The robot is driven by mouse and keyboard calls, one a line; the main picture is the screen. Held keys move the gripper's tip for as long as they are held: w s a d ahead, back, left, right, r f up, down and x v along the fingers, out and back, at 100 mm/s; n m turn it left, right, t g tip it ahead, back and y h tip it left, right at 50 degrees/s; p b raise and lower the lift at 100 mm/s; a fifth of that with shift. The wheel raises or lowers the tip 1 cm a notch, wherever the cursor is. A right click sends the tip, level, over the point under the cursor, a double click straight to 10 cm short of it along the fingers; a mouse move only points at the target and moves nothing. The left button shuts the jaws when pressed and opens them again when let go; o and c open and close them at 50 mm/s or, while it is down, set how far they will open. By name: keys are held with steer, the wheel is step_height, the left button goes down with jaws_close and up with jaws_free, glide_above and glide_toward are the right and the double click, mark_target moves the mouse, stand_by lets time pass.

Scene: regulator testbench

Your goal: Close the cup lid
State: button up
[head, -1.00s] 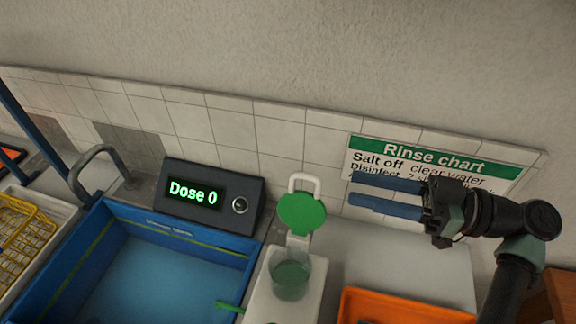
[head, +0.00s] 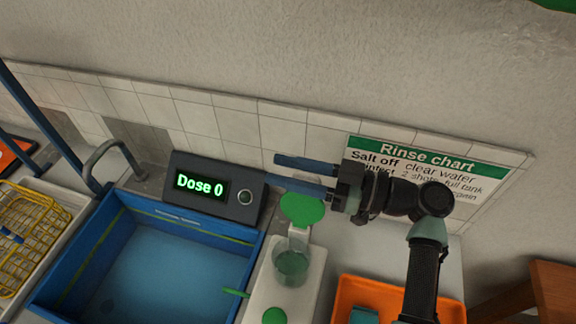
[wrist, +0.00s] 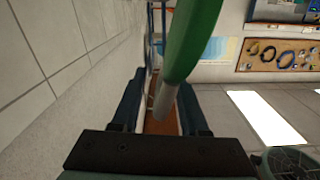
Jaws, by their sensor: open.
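The cup lid (head: 302,209) is a green disc, standing raised on its hinge above the clear cup (head: 291,268), which sits on a white unit. My gripper (head: 276,171) is open, its two blue fingers pointing left across the top of the lid. The lower finger hides most of the lid's white handle in the head view. In the wrist view the green lid (wrist: 192,38) hangs close in front, and its pale handle (wrist: 166,98) shows between my open fingers (wrist: 163,84). I cannot tell whether a finger touches it.
A dark box reading "Dose 0" (head: 200,184) stands left of the lid, behind a blue basin (head: 246,262). An orange tray (head: 343,285) lies at the right below my arm. The tiled wall with the rinse chart (head: 440,160) is close behind my gripper.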

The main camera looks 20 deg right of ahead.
jaws_close()
stand_by(1.4)
